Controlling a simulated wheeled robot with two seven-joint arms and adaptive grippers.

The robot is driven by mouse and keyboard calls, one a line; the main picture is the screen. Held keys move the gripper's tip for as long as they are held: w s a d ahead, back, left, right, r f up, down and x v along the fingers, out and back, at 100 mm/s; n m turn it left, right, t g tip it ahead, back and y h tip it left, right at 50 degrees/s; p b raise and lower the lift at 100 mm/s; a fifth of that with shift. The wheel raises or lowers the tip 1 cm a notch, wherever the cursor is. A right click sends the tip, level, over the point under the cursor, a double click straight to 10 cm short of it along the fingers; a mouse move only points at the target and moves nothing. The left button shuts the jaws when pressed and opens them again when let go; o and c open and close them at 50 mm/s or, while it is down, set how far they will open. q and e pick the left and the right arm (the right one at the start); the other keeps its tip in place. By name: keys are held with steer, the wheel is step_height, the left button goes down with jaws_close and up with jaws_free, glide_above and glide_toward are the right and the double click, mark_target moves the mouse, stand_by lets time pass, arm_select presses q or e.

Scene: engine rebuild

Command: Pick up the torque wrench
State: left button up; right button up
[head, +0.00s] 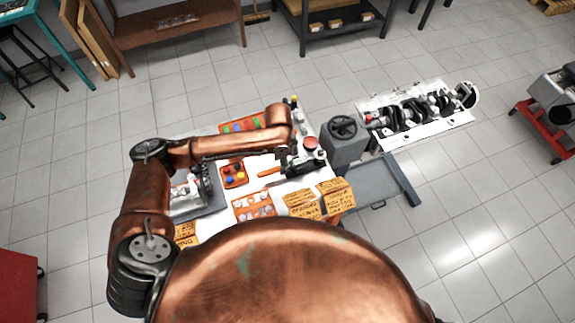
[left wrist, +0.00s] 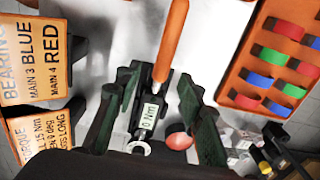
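The torque wrench has an orange handle (head: 268,172) that shows on the white tabletop in the head view. In the left wrist view, the wrench (left wrist: 152,103) has an orange handle pointing away, a dark body and a small display reading "0 Nm". My left gripper (left wrist: 157,82) is open, with one dark green finger on each side of the wrench body and visible gaps. In the head view my left gripper (head: 299,163) is over the wrench's head end, hiding it. My right gripper is not in view.
Beside the wrench are a tray of coloured bearing shells (left wrist: 253,101), lettered signs (left wrist: 32,62) and a red round-topped thing (head: 311,142). A grey post (head: 345,148) and an engine block with a crankshaft (head: 415,142) stand to the right. Another tray (head: 233,186) holds coloured pieces.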

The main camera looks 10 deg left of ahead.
arm_select(q)
steer(key=f, duration=0.5)
steer(key=shift+w+f, duration=0.15)
steer(key=shift+w, duration=0.2)
steer(key=shift+s, duration=0.25)
steer(key=shift+w+f, duration=0.1)
jaws_close()
